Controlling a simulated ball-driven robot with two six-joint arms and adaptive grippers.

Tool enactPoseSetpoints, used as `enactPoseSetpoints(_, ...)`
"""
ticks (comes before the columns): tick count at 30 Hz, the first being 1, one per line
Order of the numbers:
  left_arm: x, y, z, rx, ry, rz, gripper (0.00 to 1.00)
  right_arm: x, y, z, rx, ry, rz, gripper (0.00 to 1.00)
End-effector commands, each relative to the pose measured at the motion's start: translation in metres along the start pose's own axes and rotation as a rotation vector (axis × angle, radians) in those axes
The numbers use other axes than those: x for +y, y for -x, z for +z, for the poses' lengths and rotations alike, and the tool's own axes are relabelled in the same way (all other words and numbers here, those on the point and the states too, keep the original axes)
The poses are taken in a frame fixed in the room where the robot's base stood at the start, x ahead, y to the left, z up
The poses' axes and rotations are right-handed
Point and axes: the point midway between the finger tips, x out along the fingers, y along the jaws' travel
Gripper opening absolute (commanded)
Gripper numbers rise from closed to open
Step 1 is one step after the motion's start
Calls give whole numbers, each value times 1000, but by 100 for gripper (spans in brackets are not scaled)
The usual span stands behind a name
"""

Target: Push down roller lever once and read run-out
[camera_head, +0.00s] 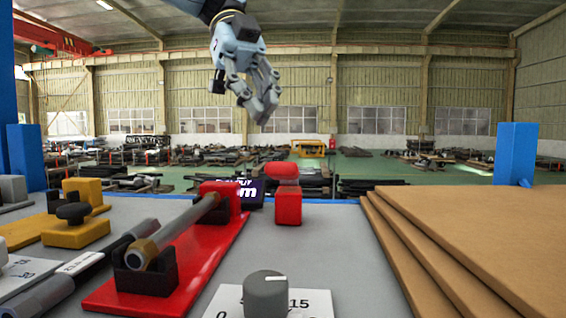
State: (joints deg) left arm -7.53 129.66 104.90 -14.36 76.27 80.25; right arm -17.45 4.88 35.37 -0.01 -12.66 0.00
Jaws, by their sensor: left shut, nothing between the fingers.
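My left gripper (262,108) hangs in the air at the top middle, its fingers shut and empty. It is well above the table and touches nothing. A red base plate (215,255) carries a grey shaft (185,228) lying between a dark near support (146,276) and a red far block (222,195). Right of it stands a red block (288,205) with a rounded red top (282,170); I cannot tell whether this is the roller lever. My right gripper is not in view.
A grey knob (265,295) sits on a white numbered card (315,305) in front. Brown stacked boards (480,235) fill the right. Yellow blocks (75,234) and dark rods (60,285) lie left. The grey tabletop (340,250) is clear between red block and boards. Blue posts (516,153) stand behind.

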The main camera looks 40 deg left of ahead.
Motion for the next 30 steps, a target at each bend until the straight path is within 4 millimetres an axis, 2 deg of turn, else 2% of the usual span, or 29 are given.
enactPoseSetpoints(6,0,-28,0,1,0,2,0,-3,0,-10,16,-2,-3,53)
enactPoseSetpoints(15,0,-57,0,0,0,1,0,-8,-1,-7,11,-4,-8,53)
enactPoseSetpoints(30,0,-63,0,0,0,0,0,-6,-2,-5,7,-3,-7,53)
